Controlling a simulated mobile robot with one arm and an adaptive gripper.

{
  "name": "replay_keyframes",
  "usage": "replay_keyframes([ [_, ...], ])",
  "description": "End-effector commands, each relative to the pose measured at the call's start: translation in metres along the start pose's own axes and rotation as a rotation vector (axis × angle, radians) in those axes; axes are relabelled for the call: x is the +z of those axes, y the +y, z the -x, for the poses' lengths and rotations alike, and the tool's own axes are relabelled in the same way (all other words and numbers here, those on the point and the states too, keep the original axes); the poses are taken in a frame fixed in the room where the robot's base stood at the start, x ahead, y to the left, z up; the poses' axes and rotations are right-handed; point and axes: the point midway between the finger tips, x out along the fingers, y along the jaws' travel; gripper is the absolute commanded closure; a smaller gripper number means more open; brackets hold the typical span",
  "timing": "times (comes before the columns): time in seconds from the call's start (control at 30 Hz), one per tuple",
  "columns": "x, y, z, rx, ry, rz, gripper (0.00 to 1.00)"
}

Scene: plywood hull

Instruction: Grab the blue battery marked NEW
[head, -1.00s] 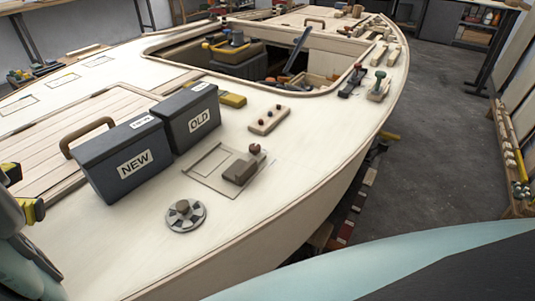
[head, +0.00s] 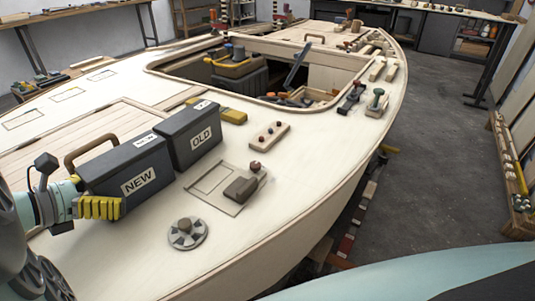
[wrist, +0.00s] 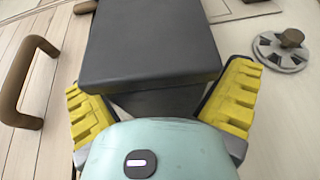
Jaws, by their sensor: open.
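The battery marked NEW (head: 140,182) is a dark grey-blue box with a white label on its front, standing on the pale deck. A similar box marked OLD (head: 202,140) stands just behind it to the right. My gripper (head: 90,196) is open at the left end of the NEW box, with yellow ridged pads. In the wrist view, my gripper (wrist: 160,95) has one pad on each side of the near end of a dark lidded box (wrist: 150,45). No label shows there. I cannot tell whether the pads touch it.
A brown handle (head: 90,145) stands on the deck behind the NEW box and shows at left in the wrist view (wrist: 25,85). A round deck fitting (head: 187,233) lies in front. A small brown block (head: 241,189) sits to the right.

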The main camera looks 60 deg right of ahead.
Motion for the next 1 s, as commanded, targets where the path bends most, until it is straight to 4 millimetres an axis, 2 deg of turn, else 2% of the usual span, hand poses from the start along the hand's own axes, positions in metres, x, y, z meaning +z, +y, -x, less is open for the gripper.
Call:
replay_keyframes([
  [0.13,0.0002,-0.0006,-0.001,-0.004,0.0,-0.001,0.01],
  [0.87,-0.0007,-0.0002,0.0002,-0.001,0.002,0.0,0.77],
  [1.0,0.0001,-0.0003,0.0005,-0.001,0.0,0.0,0.77],
])
